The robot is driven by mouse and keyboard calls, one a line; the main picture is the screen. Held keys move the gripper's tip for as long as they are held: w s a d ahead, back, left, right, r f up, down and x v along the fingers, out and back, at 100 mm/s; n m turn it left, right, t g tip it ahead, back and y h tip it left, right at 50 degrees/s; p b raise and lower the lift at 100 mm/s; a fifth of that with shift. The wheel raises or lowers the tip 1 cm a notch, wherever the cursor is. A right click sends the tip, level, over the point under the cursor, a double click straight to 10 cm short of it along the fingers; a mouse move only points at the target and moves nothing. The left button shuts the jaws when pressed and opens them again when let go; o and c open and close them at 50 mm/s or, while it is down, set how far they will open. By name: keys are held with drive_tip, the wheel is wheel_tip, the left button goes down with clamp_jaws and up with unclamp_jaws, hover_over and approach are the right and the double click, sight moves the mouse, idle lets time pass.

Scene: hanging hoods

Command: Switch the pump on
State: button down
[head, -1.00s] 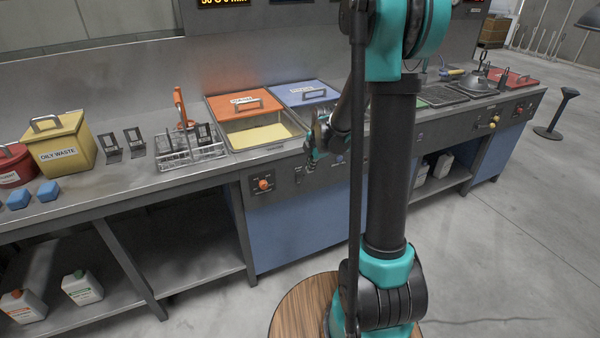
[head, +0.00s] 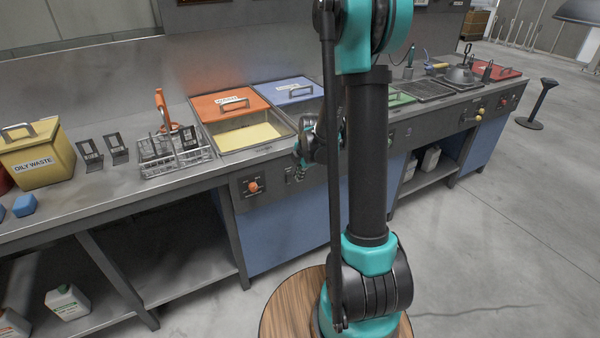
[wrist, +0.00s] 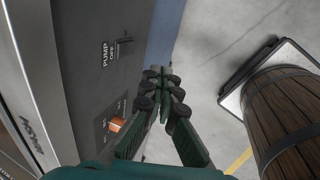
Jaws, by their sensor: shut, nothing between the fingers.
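The pump switch (wrist: 125,41), a small dark toggle beside a plate lettered "PUMP OFF" (wrist: 108,54), sits on the dark front panel in the upper left of the wrist view. My gripper (wrist: 162,76) is shut and empty, its dark green fingers together. It is in front of the panel, to the right of and lower than the switch in the wrist view, with no visible contact. In the head view my gripper (head: 297,172) is by the counter front below the blue-lidded tank. The switch cannot be made out there.
An orange knob (wrist: 117,124) is on the same panel; it also shows in the head view (head: 253,187). Above are an open tank with an orange lid (head: 230,103) and a wire basket (head: 175,160). Open floor (head: 470,250) lies to the right.

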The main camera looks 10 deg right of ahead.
sight(289, 178)
drive_tip(key=shift+w+a+f, duration=0.3)
drive_tip(key=shift+w+f, duration=0.65)
drive_tip(key=shift+f, duration=0.1)
drive_tip(key=shift+w+a+f, duration=0.3)
drive_tip(key=shift+w+f, duration=0.6)
drive_tip(key=shift+f, duration=0.1)
drive_tip(key=shift+w+a+f, duration=0.3)
drive_tip(key=shift+w+f, duration=0.65)
drive_tip(key=shift+f, duration=0.1)
